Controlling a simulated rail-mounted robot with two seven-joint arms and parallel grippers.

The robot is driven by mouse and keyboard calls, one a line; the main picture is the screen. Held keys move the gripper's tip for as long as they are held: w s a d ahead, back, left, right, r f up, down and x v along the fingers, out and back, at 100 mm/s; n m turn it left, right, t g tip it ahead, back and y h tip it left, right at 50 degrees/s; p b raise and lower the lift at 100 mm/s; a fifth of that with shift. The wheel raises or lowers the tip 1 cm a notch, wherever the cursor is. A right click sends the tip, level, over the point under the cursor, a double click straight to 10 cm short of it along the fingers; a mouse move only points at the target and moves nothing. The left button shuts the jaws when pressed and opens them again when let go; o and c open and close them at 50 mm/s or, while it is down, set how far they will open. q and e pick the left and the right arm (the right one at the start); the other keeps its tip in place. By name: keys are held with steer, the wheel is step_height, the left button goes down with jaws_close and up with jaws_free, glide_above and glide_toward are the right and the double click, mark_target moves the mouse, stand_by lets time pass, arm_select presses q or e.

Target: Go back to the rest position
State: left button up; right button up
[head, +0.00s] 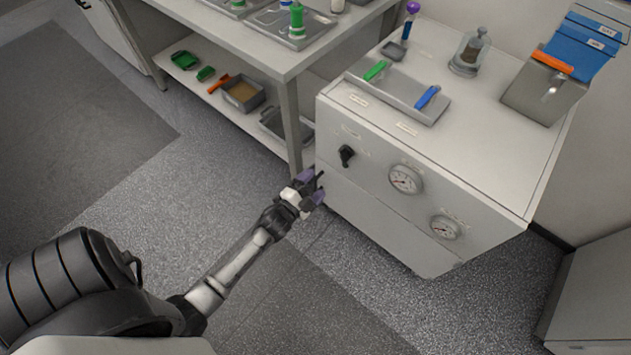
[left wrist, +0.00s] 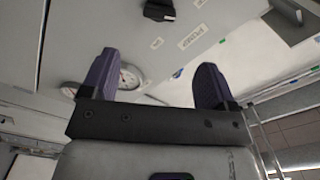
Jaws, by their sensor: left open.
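My left gripper (head: 312,188) reaches out over the floor from the lower left in the head view. It is near the front face of the white cabinet (head: 390,235), below and left of the black knob (head: 346,155). Its two purple fingers are spread with nothing between them. In the left wrist view the open left gripper (left wrist: 155,85) faces the cabinet, with the knob (left wrist: 159,10) at the top and a round gauge (left wrist: 130,76) behind the left finger. I cannot tell whether a finger touches the cabinet. My right gripper is in neither view.
The cabinet has two gauges (head: 405,180) on its front. On its top are a grey tray (head: 400,92) with green and blue handled tools, a glass jar (head: 470,50) and a blue-topped stand (head: 545,90). A table (head: 270,55) with a lower shelf stands left. Floor (head: 150,190) is open.

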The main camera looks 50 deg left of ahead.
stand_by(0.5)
arm_select(q)
steer(key=s+a+f+n+g+y, duration=0.2)
steer(key=s+f+n+g, duration=0.2)
steer(key=n+g, duration=0.5)
steer(key=s+d+r+g+h+p, duration=0.25)
steer(key=s+d+r+p, duration=0.4)
steer(key=s+r, duration=0.35)
steer(key=s+d+r+g+h+p, duration=0.25)
steer(key=s+d+r+p, duration=0.35)
steer(key=s+d+r, duration=0.35)
step_height(320, 180, up, 38)
steer(key=a+p, duration=0.1)
steer(key=p, duration=3.6)
step_height(320, 180, down, 43)
steer(key=b, duration=4.3)
steer(key=shift+m, duration=0.4)
